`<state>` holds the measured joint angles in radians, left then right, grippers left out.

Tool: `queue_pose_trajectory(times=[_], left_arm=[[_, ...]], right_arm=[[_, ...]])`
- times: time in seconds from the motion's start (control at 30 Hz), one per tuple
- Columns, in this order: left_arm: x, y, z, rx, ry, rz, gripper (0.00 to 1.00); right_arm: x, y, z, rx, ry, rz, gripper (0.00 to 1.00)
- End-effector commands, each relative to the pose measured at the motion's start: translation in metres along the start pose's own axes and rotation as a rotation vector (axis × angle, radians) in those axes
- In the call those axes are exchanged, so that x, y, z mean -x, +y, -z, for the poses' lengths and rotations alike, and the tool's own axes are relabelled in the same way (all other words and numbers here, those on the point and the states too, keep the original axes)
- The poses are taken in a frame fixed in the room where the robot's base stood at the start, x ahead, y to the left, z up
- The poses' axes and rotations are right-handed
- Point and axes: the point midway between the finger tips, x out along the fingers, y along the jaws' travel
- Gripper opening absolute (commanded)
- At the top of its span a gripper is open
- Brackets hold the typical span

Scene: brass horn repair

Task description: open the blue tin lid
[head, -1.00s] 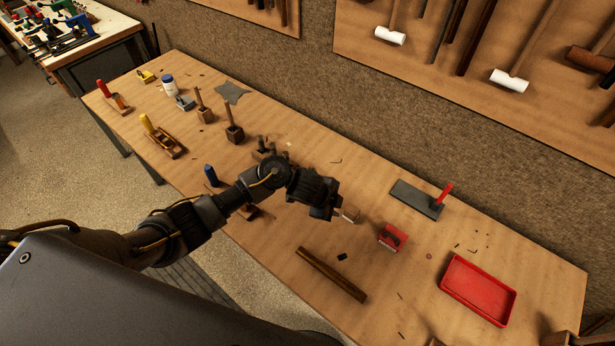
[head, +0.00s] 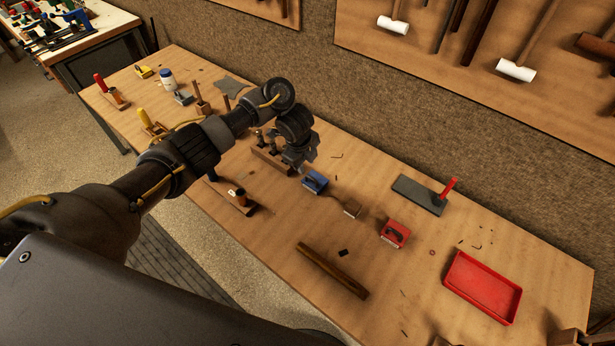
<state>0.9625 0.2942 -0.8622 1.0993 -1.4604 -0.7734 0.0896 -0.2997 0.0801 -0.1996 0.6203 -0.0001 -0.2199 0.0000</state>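The small blue tin (head: 315,182) stands on the workbench near its middle, with a dark part on its top. At this size I cannot tell whether its lid is shut. My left gripper (head: 297,164) is just up and left of the tin in the head view, pointing down, and seems apart from it. Its fingers are small and dark, so I cannot tell whether they are open or shut. My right gripper is not in view.
A wooden bar (head: 332,270) lies in front, and a red tray (head: 482,287) is farther right. Wooden-handled tools (head: 240,199) lie under my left arm. Bench around the bar is mostly clear.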

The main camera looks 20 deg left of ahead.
Motion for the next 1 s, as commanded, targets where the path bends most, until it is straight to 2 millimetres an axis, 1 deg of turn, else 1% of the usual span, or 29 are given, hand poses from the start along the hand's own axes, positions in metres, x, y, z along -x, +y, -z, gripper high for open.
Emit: queue_pose_trajectory(times=[0.03,0.07,0.2,0.3,0.5,0.73,0.77,0.97,1.0], left_arm=[[-0.019,0.003,0.001,0.003,0.003,-0.003,0.31],[-0.021,0.002,0.001,0.002,0.002,-0.004,0.31],[-0.041,0.002,0.0,0.002,0.001,-0.004,0.31],[-0.051,0.001,0.0,0.002,0.001,-0.003,0.31],[-0.061,0.001,0.0,0.0,0.0,-0.001,0.31],[-0.061,0.0,0.0,0.0,0.0,0.0,0.31],[-0.061,0.0,0.0,0.0,0.0,0.0,0.28],[-0.061,0.001,0.0,0.0,0.0,0.0,0.02],[-0.061,0.001,0.0,0.0,0.0,0.0,0.0]], right_arm=[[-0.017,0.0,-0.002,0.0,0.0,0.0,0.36],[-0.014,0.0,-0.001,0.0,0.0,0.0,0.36],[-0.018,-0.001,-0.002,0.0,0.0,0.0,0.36],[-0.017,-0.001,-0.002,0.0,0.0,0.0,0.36],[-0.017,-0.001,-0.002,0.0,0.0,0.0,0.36],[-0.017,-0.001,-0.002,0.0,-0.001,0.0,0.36],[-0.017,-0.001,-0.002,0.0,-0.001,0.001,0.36],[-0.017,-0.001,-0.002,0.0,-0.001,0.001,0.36],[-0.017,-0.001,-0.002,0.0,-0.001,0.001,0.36]])
